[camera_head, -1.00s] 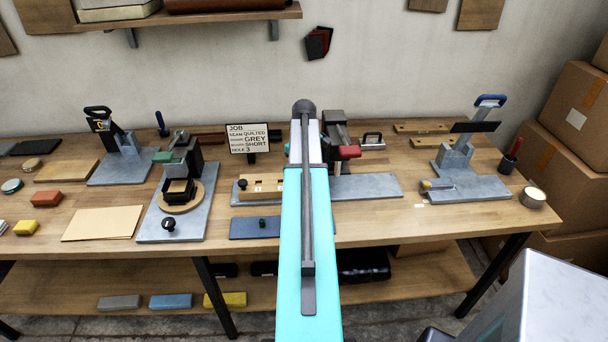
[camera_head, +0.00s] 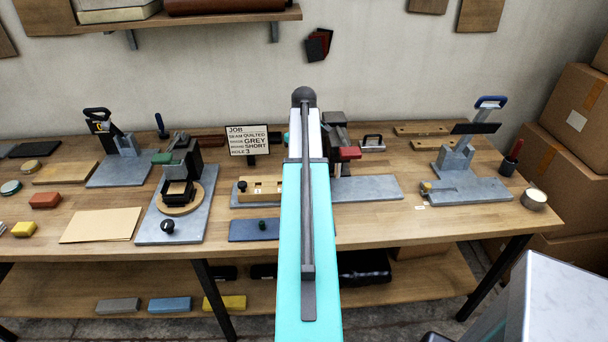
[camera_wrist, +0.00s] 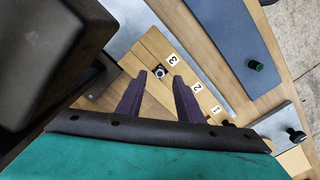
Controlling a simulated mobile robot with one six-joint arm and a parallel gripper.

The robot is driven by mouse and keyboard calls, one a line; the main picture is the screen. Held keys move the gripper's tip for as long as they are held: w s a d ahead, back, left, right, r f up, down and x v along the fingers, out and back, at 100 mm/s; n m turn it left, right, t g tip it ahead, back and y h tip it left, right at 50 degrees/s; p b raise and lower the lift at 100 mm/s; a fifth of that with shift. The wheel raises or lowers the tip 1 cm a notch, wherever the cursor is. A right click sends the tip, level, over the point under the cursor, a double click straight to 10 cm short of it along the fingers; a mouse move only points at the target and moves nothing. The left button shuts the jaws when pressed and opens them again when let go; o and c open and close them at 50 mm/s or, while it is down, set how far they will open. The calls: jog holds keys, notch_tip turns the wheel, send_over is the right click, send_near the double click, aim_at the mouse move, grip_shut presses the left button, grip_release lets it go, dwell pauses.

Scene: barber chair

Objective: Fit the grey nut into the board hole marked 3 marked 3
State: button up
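The wooden board (camera_head: 262,184) lies on the grey base plate of the bench, partly hidden by my arm in the head view. In the wrist view the board (camera_wrist: 150,50) shows labels 3, 2 and 1. Beside label 3 (camera_wrist: 174,60) is a small grey round piece with a dark surround (camera_wrist: 160,71), at the hole position. It looks like the grey nut, but I cannot tell how deep it sits. My gripper (camera_wrist: 160,74) is open, its two purple fingers on either side of this piece with visible gaps. In the head view my arm hides the gripper.
The job card (camera_head: 248,140) reads grey, short, hole 3. A blue-grey plate with a dark knob (camera_head: 262,225) lies in front of the board. A clamp with a red part (camera_head: 346,153) stands right of my arm. A round-table fixture (camera_head: 180,193) stands left.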

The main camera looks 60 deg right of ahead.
notch_tip(320, 180, up, 8)
jog(key=b, duration=0.1)
jog(key=shift+b, duration=0.3)
dwell(0.9)
